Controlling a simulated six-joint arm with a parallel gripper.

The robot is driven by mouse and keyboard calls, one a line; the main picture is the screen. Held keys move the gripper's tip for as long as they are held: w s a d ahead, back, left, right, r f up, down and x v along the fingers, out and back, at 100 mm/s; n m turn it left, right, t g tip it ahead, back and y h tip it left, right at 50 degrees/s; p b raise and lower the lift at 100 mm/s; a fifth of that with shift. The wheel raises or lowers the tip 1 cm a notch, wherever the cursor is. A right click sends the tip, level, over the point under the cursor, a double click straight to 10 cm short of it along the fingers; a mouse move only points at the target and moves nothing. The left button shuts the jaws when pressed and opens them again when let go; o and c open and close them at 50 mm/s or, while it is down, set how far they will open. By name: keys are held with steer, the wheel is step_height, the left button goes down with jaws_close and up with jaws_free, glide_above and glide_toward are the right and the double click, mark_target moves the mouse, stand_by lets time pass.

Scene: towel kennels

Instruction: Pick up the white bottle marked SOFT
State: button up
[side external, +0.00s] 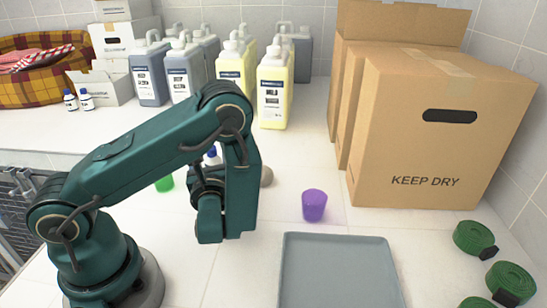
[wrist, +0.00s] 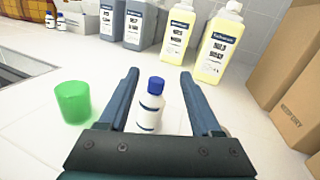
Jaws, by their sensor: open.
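A small white bottle with a blue cap (wrist: 150,105) stands upright between the two fingers of my gripper (wrist: 160,76) in the wrist view. The fingers are spread, with a gap on either side of the bottle. I cannot read its label. In the side external view only part of the bottle, with its blue cap (side external: 211,152), shows behind my arm; my gripper is mostly hidden there. Two similar small white bottles with blue caps (side external: 70,100) stand at the back left by the basket; their labels are too small to read.
A green cup (wrist: 74,102) stands left of the gripper. A purple cup (side external: 314,205) and a grey tray (side external: 340,238) lie to the right. Yellow jugs (side external: 273,92) and grey jugs (side external: 150,75) line the back. Cardboard boxes (side external: 440,150) and green coiled straps (side external: 474,238) are at right.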

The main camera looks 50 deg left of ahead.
steer(key=shift+s+d+f+m+t+h, duration=0.1)
steer(key=shift+s+f+m+t+h, duration=0.05)
steer(key=shift+f+m, duration=0.4)
steer(key=shift+s+d+f+m+t+h, duration=0.15)
steer(key=shift+f+m, duration=0.2)
steer(key=shift+f, duration=0.3)
steer(key=shift+x, duration=2.6)
jaws_close()
